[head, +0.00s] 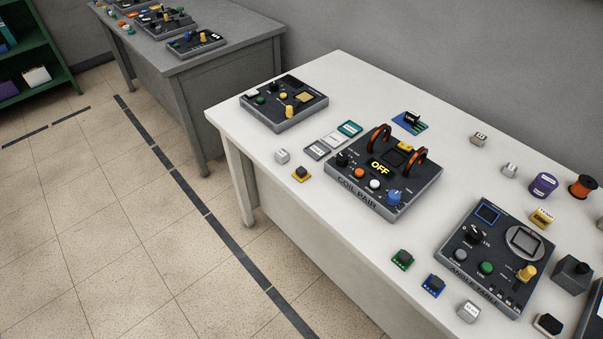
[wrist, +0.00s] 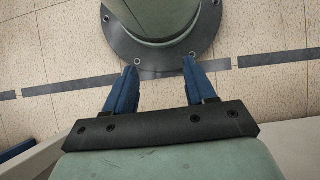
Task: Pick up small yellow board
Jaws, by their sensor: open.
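The small yellow board (head: 301,174) lies on the white table (head: 232,121) near its front left edge in the head view. It has a dark block on top. It sits left of the coil pair device (head: 362,197) and just below a small light grey cube (head: 282,156). My gripper (wrist: 160,72) shows only in the wrist view, with its two blue fingers apart and nothing between them. It points down at the floor and my own round base, with no board in that view.
A similar green board (head: 402,260) and blue board (head: 433,285) lie along the front edge. An angle table device (head: 485,265) stands at right. Flat labelled tiles (head: 333,140) lie behind the yellow board. Another device (head: 284,104) stands at the far left corner.

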